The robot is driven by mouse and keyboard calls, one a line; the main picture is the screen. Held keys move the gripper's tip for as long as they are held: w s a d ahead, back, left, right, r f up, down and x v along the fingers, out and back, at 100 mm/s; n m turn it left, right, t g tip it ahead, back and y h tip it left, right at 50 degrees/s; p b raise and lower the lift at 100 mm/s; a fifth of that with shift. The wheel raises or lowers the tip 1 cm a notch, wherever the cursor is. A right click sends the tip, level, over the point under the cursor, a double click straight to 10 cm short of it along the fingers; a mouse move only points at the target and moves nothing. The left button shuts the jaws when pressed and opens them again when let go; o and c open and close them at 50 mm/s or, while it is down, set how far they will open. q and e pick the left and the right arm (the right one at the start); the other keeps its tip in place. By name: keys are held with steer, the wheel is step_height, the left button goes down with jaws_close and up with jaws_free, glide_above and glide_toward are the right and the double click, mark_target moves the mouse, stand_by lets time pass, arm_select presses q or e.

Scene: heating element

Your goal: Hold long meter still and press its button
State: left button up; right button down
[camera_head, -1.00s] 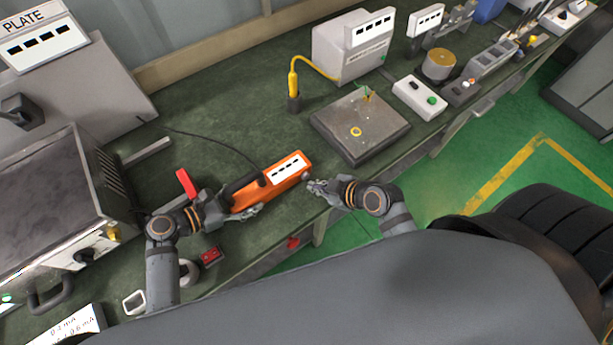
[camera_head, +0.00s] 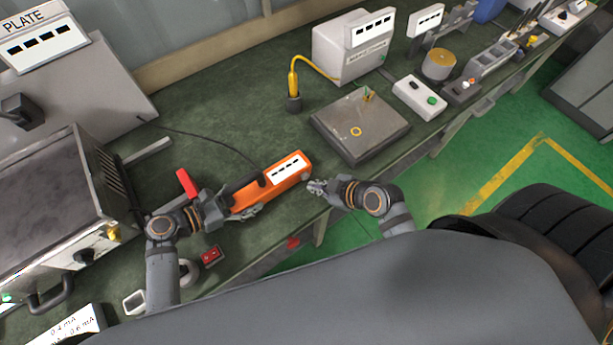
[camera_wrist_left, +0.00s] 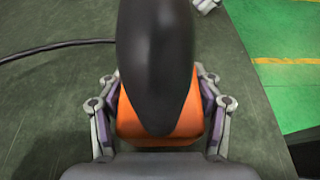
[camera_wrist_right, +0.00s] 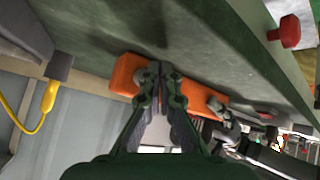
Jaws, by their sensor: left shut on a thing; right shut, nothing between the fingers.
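The long meter (camera_head: 277,179) is an orange body with a black handle and a white display panel, lying on the green workbench near its front edge. My left gripper (camera_head: 232,208) is shut on its left end; the left wrist view shows the fingers on both sides of the orange body (camera_wrist_left: 190,118), below the black handle (camera_wrist_left: 157,60). My right gripper (camera_head: 317,187) is shut and empty, just off the meter's right end. In the right wrist view its closed fingertips (camera_wrist_right: 161,72) overlap the meter (camera_wrist_right: 124,76); contact cannot be told. The button is not clearly seen.
A grey plate device (camera_head: 360,126) stands right of the meter, with a white control box (camera_head: 419,97) beyond it. A metal oven-like box (camera_head: 50,205) is at the left. A small red switch (camera_head: 211,256) lies near the front edge. A black cable (camera_head: 215,139) runs behind the meter.

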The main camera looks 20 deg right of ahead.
arm_select(q)
steer(key=shift+s+f, duration=0.15)
steer(key=shift+f, duration=0.15)
arm_select(e)
steer(key=shift+w, duration=0.15)
steer(key=shift+w+a, duration=0.1)
steer(key=shift+w, duration=0.2)
steer(key=shift+w+a, duration=0.15)
steer(key=shift+w, duration=0.35)
stand_by(0.3)
steer(key=shift+s, duration=0.15)
steer(key=shift+s+d, duration=0.3)
steer(key=shift+s, duration=0.45)
steer(key=shift+s+d, duration=0.25)
steer(key=shift+s, duration=0.55)
steer(key=shift+s+d, duration=0.25)
steer(key=shift+s, duration=0.55)
steer(key=shift+s+d, duration=0.25)
steer(key=shift+s, duration=0.55)
